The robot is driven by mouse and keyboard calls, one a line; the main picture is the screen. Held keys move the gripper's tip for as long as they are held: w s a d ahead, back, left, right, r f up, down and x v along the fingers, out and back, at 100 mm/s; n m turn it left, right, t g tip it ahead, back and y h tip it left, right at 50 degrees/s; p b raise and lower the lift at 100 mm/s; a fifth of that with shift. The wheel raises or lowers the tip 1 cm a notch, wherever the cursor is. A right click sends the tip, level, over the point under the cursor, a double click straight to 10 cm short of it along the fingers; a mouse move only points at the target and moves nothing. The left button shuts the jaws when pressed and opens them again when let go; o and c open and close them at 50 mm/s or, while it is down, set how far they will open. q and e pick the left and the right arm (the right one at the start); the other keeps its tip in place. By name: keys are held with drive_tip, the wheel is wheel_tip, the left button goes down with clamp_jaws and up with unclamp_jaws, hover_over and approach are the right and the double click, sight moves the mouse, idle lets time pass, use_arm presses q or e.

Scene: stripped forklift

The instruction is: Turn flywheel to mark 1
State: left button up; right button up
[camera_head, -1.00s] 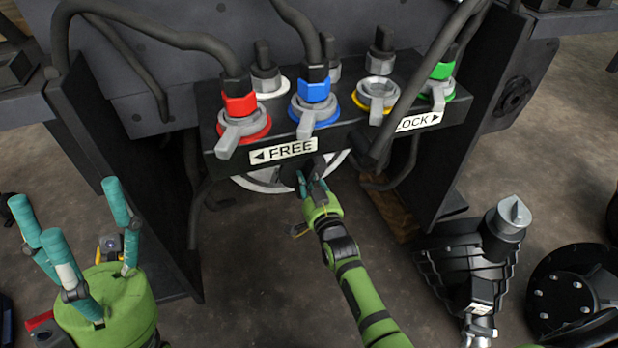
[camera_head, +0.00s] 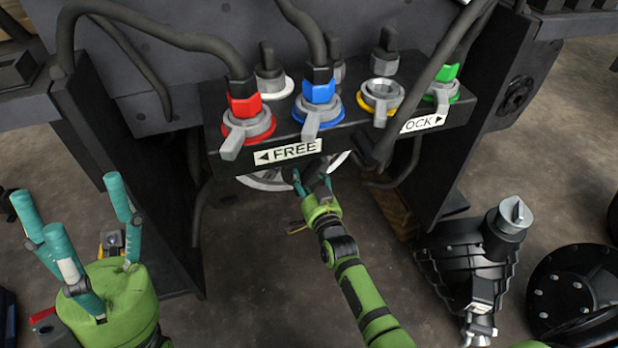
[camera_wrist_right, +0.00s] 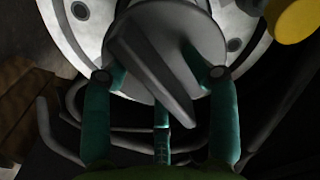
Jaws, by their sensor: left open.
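The flywheel (camera_head: 262,181) is a silver disc mostly hidden under the black connector block in the head view. In the right wrist view its pale rim with dark holes (camera_wrist_right: 80,28) surrounds a dark bar-like knob (camera_wrist_right: 150,62), which stands tilted. My right gripper (camera_head: 312,183) is at the knob. In the wrist view its teal fingers (camera_wrist_right: 160,76) bend inward on both sides and appear to touch the knob; the tips are partly hidden behind it. I cannot see mark 1. My left gripper (camera_head: 80,225) is open and empty at the lower left.
The connector block (camera_head: 350,134) carries red, blue, yellow and green couplings and FREE and LOCK labels. Dark side plates (camera_head: 125,170) flank the space below it. Black machine parts (camera_head: 475,255) lie on the floor at right. The floor between is mostly clear.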

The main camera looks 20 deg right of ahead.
drive_tip(key=shift+w+d+r, duration=0.2)
drive_tip(key=shift+d+r, duration=0.05)
drive_tip(key=shift+r, duration=0.5)
drive_tip(key=shift+s+p, duration=0.5)
drive_tip(key=shift+p, duration=0.05)
drive_tip(key=s+p, duration=0.2)
drive_tip(key=s, duration=0.1)
drive_tip(key=s+p, duration=0.1)
drive_tip(key=s, duration=0.1)
drive_tip(key=shift+s+d+f, duration=0.1)
drive_tip(key=shift+s+f, duration=0.05)
drive_tip(key=shift+f, duration=0.15)
drive_tip(key=s+p, duration=0.1)
drive_tip(key=s, duration=0.1)
drive_tip(key=shift+s+f, duration=0.15)
drive_tip(key=shift+s, duration=0.25)
